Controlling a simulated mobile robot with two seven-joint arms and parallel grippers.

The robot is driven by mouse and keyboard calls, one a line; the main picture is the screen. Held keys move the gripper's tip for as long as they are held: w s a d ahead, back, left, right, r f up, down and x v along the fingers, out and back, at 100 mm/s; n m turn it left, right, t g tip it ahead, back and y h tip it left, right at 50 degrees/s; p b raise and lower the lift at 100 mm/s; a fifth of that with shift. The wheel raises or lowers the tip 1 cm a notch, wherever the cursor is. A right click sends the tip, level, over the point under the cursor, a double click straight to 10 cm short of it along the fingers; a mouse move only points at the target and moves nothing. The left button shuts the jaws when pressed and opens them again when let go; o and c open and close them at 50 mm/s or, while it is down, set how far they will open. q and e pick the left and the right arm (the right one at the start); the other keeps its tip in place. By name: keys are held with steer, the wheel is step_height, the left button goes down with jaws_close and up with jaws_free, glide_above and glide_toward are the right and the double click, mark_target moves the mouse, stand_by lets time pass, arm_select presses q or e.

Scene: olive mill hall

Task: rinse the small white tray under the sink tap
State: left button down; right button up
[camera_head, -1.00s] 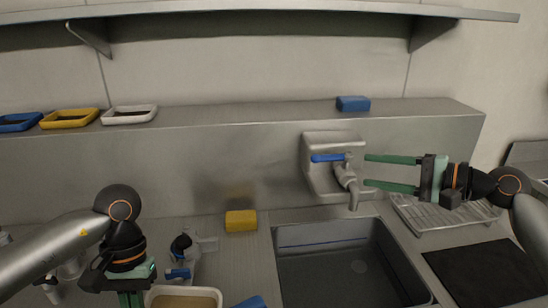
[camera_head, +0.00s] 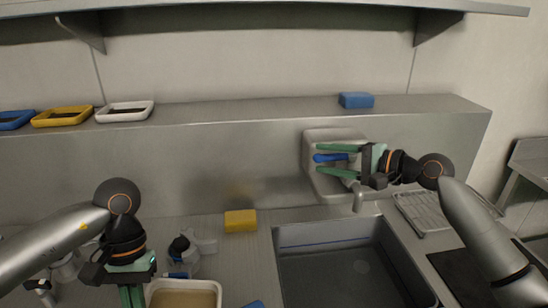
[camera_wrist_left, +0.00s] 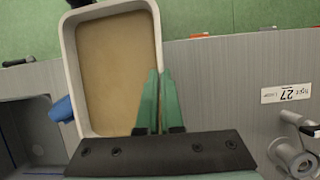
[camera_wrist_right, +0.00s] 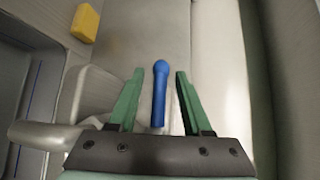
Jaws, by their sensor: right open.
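The small white tray (camera_head: 155,297) stands on the counter left of the sink, a brownish layer over its floor. It fills much of the left wrist view (camera_wrist_left: 66,50). My left gripper (camera_wrist_left: 159,74) is shut on the tray's side wall, one finger on each side. The sink tap (camera_head: 358,199) is on the wall above the sink (camera_head: 340,275), with a blue lever (camera_head: 331,158). My right gripper (camera_head: 320,160) is open with its fingers on either side of the lever; the right wrist view shows the lever (camera_wrist_right: 159,95) between them, a gap on each side. I see no water running.
A yellow sponge (camera_head: 240,220) lies left of the sink. On the ledge are a blue tray (camera_head: 12,126), a yellow tray (camera_head: 40,123), another white tray (camera_head: 103,118) and a blue sponge (camera_head: 356,100). A drain rack (camera_head: 420,212) is right of the sink.

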steer(key=shift+w+a+f, duration=0.1)
steer(key=shift+w+a, duration=0.3)
steer(key=shift+w, duration=0.05)
jaws_close()
steer(key=shift+f, duration=0.1)
stand_by(1.1)
